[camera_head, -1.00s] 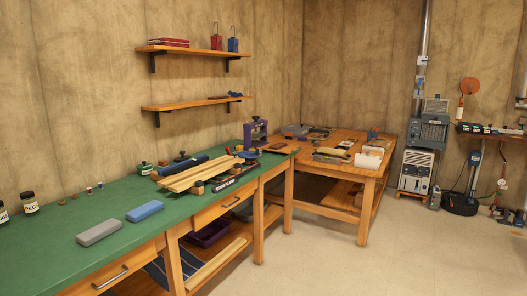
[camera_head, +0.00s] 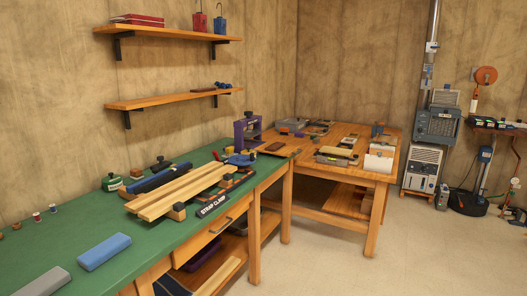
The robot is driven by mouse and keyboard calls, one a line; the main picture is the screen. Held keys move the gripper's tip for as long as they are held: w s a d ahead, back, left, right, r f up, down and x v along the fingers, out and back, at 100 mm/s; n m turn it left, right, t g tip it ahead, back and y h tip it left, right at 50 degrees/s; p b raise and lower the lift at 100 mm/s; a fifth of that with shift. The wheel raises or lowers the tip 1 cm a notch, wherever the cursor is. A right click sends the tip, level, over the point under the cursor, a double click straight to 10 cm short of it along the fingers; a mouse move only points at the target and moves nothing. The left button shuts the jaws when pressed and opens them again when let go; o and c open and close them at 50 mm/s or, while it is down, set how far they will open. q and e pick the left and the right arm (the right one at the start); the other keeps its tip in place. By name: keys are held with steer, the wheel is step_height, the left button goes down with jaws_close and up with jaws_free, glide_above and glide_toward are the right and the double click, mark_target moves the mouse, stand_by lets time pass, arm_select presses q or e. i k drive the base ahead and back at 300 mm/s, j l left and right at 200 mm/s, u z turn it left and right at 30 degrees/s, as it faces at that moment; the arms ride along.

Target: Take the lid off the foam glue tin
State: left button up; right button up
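No tin in view can be read as foam glue. A small round green container (camera_head: 112,182) with a pale label and a dark knob on top stands at the back of the green bench, by the wall. Its label is too small to read, so I cannot tell if it is the foam glue tin. Neither of my grippers is in view.
The green bench (camera_head: 150,245) holds blue (camera_head: 104,252) and grey (camera_head: 42,281) blocks and clamped wooden strips (camera_head: 180,192). A wooden table (camera_head: 345,165) with several tools stands beyond. Shelves (camera_head: 170,99) hang above.

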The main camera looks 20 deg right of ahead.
mark_target(249, 151)
steer(key=i+z, duration=0.2)
steer(key=i, duration=0.35)
steer(key=i+j+z, duration=0.2)
steer(key=i, duration=0.35)
steer(key=i+l, duration=0.1)
steer(key=l, duration=0.15)
steer(key=i+l, duration=0.1)
steer(key=l, duration=0.2)
steer(key=l+u, duration=0.4)
steer(key=l, duration=0.75)
steer(key=i+l+u, duration=0.15)
steer(key=i+l, duration=0.15)
steer(key=i+l+u, duration=0.15)
steer(key=i+l, duration=0.2)
steer(key=i+l+u, duration=0.15)
steer(key=i+l, duration=0.15)
steer(key=l, duration=0.15)
steer(key=i+l+u, duration=0.15)
steer(key=i+l, duration=0.15)
steer(key=i+l+u, duration=0.15)
steer(key=l, duration=0.45)
steer(key=i+j, duration=0.05)
steer(key=i, duration=0.05)
